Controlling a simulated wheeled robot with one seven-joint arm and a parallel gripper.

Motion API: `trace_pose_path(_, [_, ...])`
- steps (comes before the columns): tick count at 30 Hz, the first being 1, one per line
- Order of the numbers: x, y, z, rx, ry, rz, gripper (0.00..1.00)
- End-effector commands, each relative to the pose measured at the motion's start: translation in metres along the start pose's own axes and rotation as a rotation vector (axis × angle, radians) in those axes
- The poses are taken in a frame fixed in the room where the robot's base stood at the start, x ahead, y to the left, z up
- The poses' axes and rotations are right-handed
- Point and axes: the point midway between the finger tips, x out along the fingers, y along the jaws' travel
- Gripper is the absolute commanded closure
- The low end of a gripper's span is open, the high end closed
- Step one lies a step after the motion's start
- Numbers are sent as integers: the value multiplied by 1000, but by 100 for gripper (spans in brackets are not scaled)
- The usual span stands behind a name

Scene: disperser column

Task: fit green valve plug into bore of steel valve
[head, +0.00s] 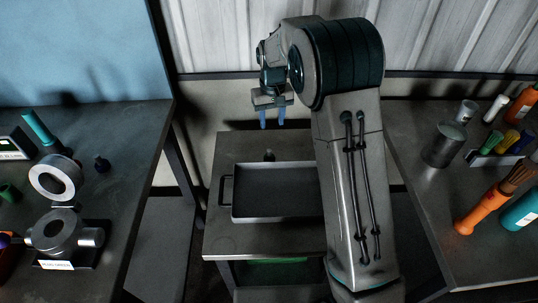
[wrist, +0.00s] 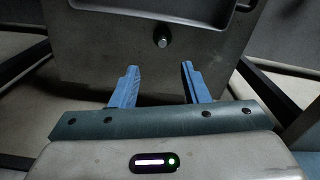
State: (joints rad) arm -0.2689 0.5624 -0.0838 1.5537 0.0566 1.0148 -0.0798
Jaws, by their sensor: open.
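The steel valve (head: 45,232) lies on the left bench, behind a label reading PLUG GREEN (head: 57,265). A small green cylinder (head: 9,193), which looks like the green valve plug, is at the far left edge of the head view. My gripper (head: 272,118) is open and empty, with blue fingers pointing down above the middle table, well to the right of the valve and green piece. The wrist view shows the open fingers (wrist: 160,70) with nothing between them. Neither valve nor green piece shows in the wrist view.
An empty tray (head: 270,212) and a small bolt (wrist: 162,41) are on the middle table. Cans, bottles and brushes crowd the right bench.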

Motion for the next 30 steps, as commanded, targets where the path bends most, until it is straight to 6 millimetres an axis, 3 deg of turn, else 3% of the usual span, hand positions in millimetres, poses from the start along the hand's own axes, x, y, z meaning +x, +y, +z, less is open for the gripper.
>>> trace_pose_path(8, [29,-7,-15,-19,-16,3,59])
trace_pose_path(18, [90,-7,-13,-19,-17,3,59])
trace_pose_path(26, [109,-6,-12,-18,-15,3,59])
trace_pose_path(30, [129,-4,-11,-17,-18,3,59])
